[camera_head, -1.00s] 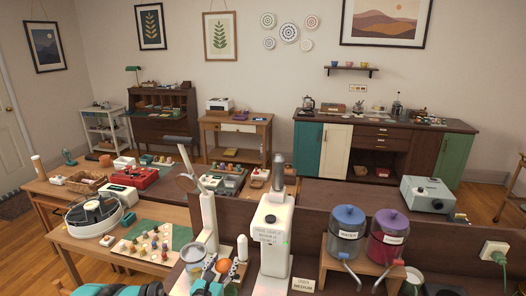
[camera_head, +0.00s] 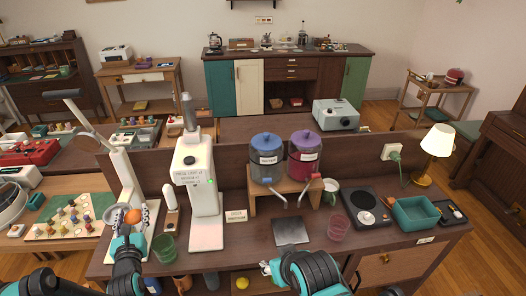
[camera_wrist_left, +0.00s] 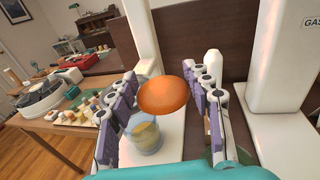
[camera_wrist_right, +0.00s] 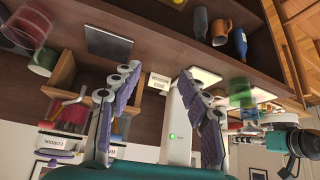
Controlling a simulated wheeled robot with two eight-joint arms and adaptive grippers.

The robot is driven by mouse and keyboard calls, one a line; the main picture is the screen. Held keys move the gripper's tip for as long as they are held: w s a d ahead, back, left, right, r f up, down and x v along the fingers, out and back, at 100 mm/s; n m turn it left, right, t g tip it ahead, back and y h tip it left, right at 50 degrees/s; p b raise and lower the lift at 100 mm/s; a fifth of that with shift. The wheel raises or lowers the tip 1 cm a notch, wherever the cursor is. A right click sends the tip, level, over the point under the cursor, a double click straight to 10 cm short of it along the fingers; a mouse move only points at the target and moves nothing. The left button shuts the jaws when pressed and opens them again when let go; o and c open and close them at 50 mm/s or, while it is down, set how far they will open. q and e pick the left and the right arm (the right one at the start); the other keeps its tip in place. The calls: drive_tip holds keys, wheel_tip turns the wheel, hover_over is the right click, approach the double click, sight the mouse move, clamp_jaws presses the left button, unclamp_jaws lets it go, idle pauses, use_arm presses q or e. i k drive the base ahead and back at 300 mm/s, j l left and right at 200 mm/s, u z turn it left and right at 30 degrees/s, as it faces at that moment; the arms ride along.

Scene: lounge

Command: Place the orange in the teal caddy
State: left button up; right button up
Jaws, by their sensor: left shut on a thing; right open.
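The orange (camera_head: 132,216) is held between the fingertips of my left gripper (camera_head: 132,219), above the counter at the left. In the left wrist view the orange (camera_wrist_left: 163,96) sits between both fingers, in front of a glass (camera_wrist_left: 143,134). The teal caddy (camera_head: 418,225) is an open box on the counter's right end, far from the orange. My right gripper (camera_head: 267,267) is low at the counter's front edge, partly hidden by its own arm. In the right wrist view its fingers (camera_wrist_right: 160,110) are apart with nothing between them.
A white dispenser (camera_head: 196,178) and a wooden stand (camera_head: 256,188) with blue and purple canisters stand between the orange and caddy. A dark square plate (camera_head: 291,232), pink glass (camera_head: 338,228), black scale (camera_head: 366,208) and lit lamp (camera_head: 436,145) are nearby. A green glass (camera_head: 164,247) stands near the left gripper.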

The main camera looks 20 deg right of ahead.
sight(411, 218)
drive_tip(key=k+l, duration=0.15)
drive_tip(key=l, duration=0.25)
drive_tip(key=k+l, duration=0.15)
drive_tip(key=l, duration=0.25)
drive_tip(key=k+l, duration=0.15)
drive_tip(key=l, duration=0.25)
drive_tip(key=k+l, duration=0.1)
drive_tip(key=l, duration=0.35)
drive_tip(key=k+l, duration=0.15)
drive_tip(key=l, duration=0.25)
drive_tip(key=k+l+u, duration=0.1)
drive_tip(key=l, duration=0.3)
drive_tip(key=k+l, duration=0.2)
drive_tip(key=l, duration=0.2)
drive_tip(key=k+l, duration=0.15)
drive_tip(key=l, duration=0.25)
drive_tip(key=i, duration=0.4)
